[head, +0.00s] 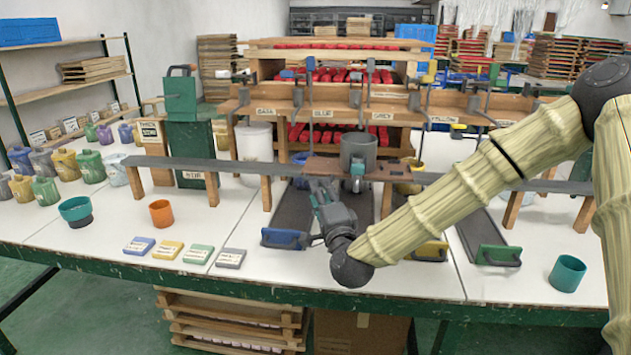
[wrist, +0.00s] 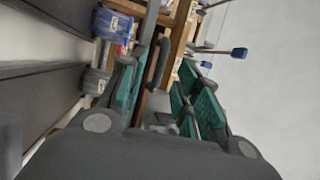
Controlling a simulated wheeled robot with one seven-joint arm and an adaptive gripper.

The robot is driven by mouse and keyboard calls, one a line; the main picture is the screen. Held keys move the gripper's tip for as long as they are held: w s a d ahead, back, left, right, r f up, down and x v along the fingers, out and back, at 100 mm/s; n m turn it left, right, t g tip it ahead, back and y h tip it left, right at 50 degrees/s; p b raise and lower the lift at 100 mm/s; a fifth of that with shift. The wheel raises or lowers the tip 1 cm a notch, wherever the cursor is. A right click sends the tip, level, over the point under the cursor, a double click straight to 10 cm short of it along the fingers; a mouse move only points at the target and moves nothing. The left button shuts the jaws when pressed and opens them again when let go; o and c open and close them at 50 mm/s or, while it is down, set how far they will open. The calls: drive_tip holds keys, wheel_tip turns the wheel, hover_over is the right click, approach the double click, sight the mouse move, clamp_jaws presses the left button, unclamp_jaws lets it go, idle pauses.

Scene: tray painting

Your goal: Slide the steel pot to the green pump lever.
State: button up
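The steel pot (head: 358,150) stands upright on a brown board (head: 322,165) on the raised grey rail, right of centre in the head view. The green pump (head: 180,98), with a dark lever (head: 182,69) on top, stands on a dark green box behind the rail's left part. A stretch of bare rail lies between pot and pump. My gripper (head: 317,190) is in front of the rail, left of and below the pot. In the wrist view its two teal fingers (wrist: 160,95) are spread, with a dark bar showing between them; I cannot tell whether it touches anything.
The grey rail (head: 230,167) runs across the table on wooden legs. Labelled coloured blocks (head: 198,254), an orange cup (head: 161,213) and a teal cup (head: 75,211) sit at front left. Another teal cup (head: 567,273) stands at right. A wooden rack (head: 400,103) with hanging tools is behind the pot.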

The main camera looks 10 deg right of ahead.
drive_tip(key=shift+w+a+r, duration=0.1)
drive_tip(key=shift+w+r, duration=0.05)
drive_tip(key=shift+w, duration=0.8)
drive_tip(key=shift+w+a+r, duration=0.1)
drive_tip(key=shift+w+r, duration=0.1)
drive_tip(key=shift+w, duration=0.7)
drive_tip(key=shift+w+a+r, duration=0.1)
drive_tip(key=shift+w+r, duration=0.05)
drive_tip(key=shift+w, duration=0.8)
drive_tip(key=shift+c, duration=0.5)
clamp_jaws()
